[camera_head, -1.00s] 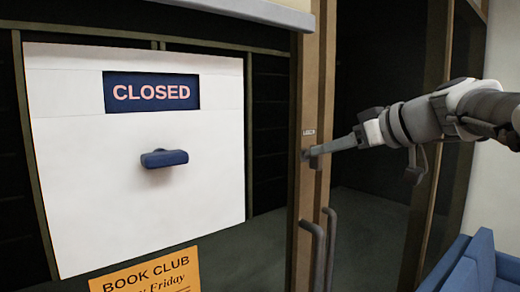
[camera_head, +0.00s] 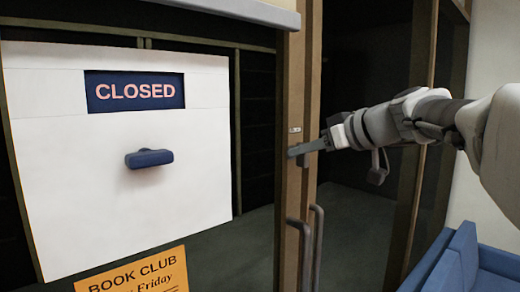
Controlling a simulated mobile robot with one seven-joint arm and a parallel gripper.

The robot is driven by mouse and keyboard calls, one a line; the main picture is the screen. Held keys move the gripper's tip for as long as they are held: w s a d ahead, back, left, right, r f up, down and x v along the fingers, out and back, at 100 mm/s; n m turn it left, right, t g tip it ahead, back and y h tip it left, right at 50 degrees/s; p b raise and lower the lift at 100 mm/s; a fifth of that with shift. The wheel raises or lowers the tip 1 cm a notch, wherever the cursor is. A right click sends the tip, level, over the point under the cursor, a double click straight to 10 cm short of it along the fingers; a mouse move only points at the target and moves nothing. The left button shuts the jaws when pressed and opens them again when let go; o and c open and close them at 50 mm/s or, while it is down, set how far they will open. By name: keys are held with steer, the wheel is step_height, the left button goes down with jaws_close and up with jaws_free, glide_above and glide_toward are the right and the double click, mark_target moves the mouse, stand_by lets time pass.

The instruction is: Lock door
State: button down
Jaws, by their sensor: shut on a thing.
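The door (camera_head: 290,90) has a brown frame edge and dark glass. A small lock turn (camera_head: 293,152) sits on the frame edge, under a small pale label (camera_head: 295,130). My gripper (camera_head: 305,149) reaches in from the right with its fingers shut at the lock turn. The fingers hide much of the lock turn, so its exact angle is hard to tell. Two grey pull handles (camera_head: 317,245) stand lower on the door edges.
A white panel with a blue CLOSED sign (camera_head: 135,91) and a blue knob (camera_head: 149,158) hangs on the left. An orange book club notice (camera_head: 140,275) is below it. A blue chair (camera_head: 465,262) stands at the lower right.

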stand_by(0.4)
steer(key=m, duration=0.1)
steer(key=m+y, duration=0.1)
steer(key=shift+w+d+f+m+g+y+b, duration=0.1)
steer(key=shift+w+d+m+g+y+b, duration=0.15)
steer(key=shift+m+g+y+b, duration=0.15)
steer(key=shift+w+d+f+m+y, duration=0.1)
steer(key=shift+f+m+y, duration=0.1)
steer(key=shift+m+y, duration=1.15)
steer(key=shift+d+f+m+y, duration=0.15)
steer(key=shift+m+y, duration=0.35)
steer(key=shift+m, duration=1.7)
steer(key=shift+w+d+f+m+y, duration=0.1)
steer(key=shift+f+m+y, duration=0.1)
steer(key=shift+m+y, duration=1.15)
steer(key=shift+m+h, duration=0.4)
steer(key=shift+m, duration=0.2)
steer(key=c, duration=0.8)
jaws_free()
steer(key=shift+s, duration=0.1)
